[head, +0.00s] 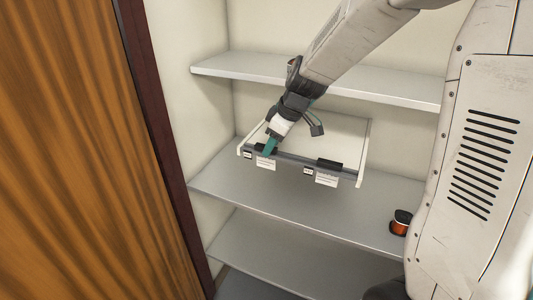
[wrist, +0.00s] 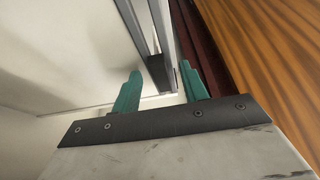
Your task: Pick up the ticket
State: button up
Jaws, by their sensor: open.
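Two white tickets with faint print hang from the front edge of a white tray: a left ticket (head: 265,163) and a right ticket (head: 327,180). A black clip (head: 329,164) sits above the right one. My gripper (head: 268,149) is at the tray's front edge, just above the left ticket and overlapping the dark clip there. In the wrist view my gripper (wrist: 160,69) is open, with its teal fingers apart and a black clip (wrist: 158,73) showing between them. I cannot tell whether the fingers touch it. No ticket can be made out in the wrist view.
The white tray (head: 345,135) is on the middle grey shelf (head: 240,190). Another shelf (head: 250,66) is above and one (head: 250,245) below. An orange and black object (head: 400,222) stands at the shelf's right. A wooden door (head: 80,150) with a dark edge closes off the left.

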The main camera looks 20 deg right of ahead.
grip_shut()
notch_tip(320, 180, up, 10)
dwell(0.5)
